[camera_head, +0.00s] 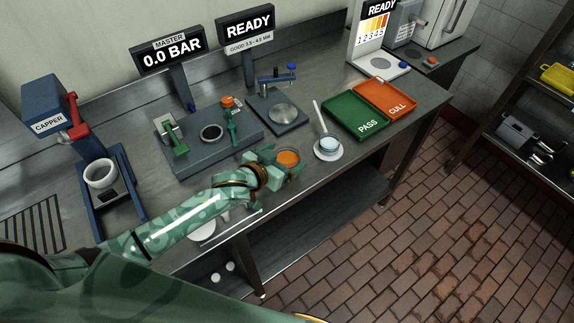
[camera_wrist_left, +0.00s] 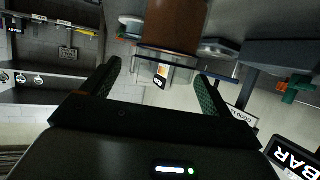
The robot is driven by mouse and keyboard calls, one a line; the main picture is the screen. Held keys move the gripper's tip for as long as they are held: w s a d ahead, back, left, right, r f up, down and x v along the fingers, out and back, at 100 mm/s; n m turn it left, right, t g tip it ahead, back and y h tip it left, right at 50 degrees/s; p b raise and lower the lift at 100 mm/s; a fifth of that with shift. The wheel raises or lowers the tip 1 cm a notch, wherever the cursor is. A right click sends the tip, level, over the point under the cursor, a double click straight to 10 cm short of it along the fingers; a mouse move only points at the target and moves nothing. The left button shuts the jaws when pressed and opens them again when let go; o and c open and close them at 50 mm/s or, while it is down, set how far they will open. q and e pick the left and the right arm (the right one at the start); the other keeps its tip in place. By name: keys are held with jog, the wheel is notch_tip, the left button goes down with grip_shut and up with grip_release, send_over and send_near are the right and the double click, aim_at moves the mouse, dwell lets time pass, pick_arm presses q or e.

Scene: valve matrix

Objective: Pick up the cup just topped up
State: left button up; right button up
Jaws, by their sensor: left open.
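A clear cup (camera_head: 287,158) filled with an orange-brown drink stands near the front edge of the steel counter. My left gripper (camera_head: 275,166) is open beside it at low height, with its fingers pointing at the cup. In the left wrist view, the picture is upside down and the cup (camera_wrist_left: 172,30) sits ahead between the two open fingertips (camera_wrist_left: 158,70). I cannot tell whether a finger touches the glass. My right gripper is not in view.
A small dish with a spoon (camera_head: 328,150) stands right of the cup, then a green PASS tray (camera_head: 350,128) and an orange CULL tray (camera_head: 398,112). Behind is the blue-grey valve fixture (camera_head: 180,128).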

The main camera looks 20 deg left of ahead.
aim_at(294, 149)
pick_arm(q)
jog(key=x, duration=0.4)
jog(key=shift+w+a+f+b, duration=0.1)
jog(key=shift+w+a+b, duration=0.05)
jog(key=shift+b, duration=0.25)
jog(key=shift+c, duration=0.4)
jog(key=c, duration=1)
jog(key=shift+c, duration=0.7)
jog(key=shift+r, duration=0.2)
